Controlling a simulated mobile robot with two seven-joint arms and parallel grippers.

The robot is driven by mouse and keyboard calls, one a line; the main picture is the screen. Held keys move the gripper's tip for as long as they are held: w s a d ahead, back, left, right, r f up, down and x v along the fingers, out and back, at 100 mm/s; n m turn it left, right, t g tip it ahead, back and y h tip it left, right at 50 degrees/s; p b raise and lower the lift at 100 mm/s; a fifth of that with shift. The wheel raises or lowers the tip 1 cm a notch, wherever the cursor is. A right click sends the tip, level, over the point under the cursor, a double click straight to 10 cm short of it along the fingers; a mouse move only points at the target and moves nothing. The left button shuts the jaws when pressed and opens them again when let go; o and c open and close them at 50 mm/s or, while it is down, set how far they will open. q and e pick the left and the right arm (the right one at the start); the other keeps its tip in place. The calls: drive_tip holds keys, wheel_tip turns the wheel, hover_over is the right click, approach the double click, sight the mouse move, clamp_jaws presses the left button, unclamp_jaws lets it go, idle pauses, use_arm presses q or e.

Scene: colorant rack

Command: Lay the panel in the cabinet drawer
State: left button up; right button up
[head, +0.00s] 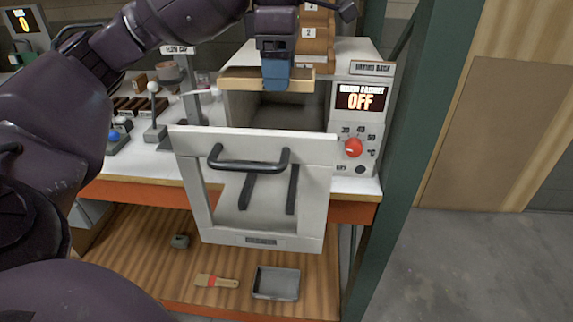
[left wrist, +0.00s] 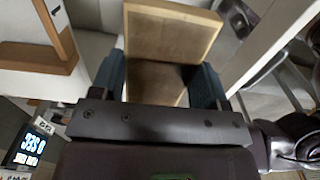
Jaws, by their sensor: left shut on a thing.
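The cabinet (head: 356,135) stands on the bench with its light grey drawer (head: 186,146) pulled out towards me. The drawer front has a black handle, and the dark cavity opens behind it. My left gripper (head: 276,82) is above the drawer's back part, pointing down, with blue fingers. It is shut on the tan wooden panel (head: 240,84), which it holds above the drawer, near the cabinet opening. In the left wrist view, the panel (left wrist: 170,38) stands between the two blue fingers of the left gripper (left wrist: 157,82). My right gripper is not in view.
Wooden pieces labelled 2 (head: 316,46) sit on the cabinet top. A green post (head: 412,120) rises at the right. A brush (head: 216,281) and grey tray (head: 276,283) lie on the lower shelf.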

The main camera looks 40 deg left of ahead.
use_arm(q)
drive_tip(key=shift+s+f+b, duration=0.15)
drive_tip(key=shift+f+b, duration=1.35)
drive_tip(key=shift+f, duration=8.4)
drive_tip(key=shift+r, duration=0.1)
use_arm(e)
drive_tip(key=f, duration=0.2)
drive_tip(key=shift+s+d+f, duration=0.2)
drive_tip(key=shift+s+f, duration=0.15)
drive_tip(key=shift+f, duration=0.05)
use_arm(q)
drive_tip(key=o, duration=1)
drive_tip(key=shift+c, duration=0.2)
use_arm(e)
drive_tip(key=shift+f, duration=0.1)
